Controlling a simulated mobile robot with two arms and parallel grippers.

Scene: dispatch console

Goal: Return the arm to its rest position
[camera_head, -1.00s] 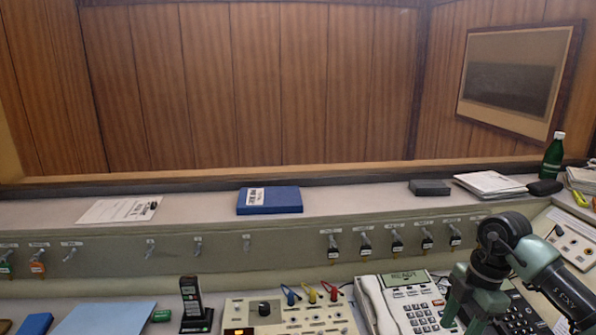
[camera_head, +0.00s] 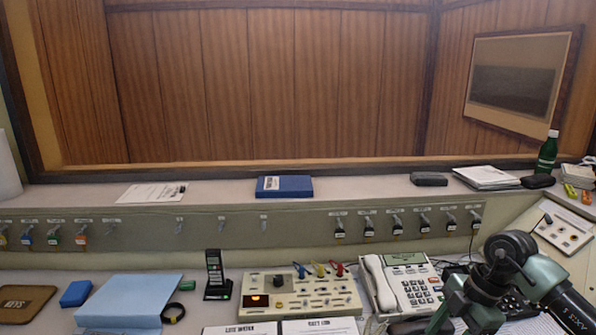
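My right arm comes in at the lower right, with a dark round joint and grey-green links. Its gripper (camera_head: 452,314) points down at the bottom edge, in front of the white desk phone (camera_head: 409,289). The fingertips are cut off or hard to make out, so I cannot tell how far they are apart. I see no object held in it. My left arm and gripper are not in view.
A beige patch panel (camera_head: 299,305) with coloured plugs stands left of the phone. A black handset (camera_head: 214,275) stands beside it. A blue folder (camera_head: 128,300) lies at left. A blue book (camera_head: 284,187) and green bottle (camera_head: 547,152) are on the ledge.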

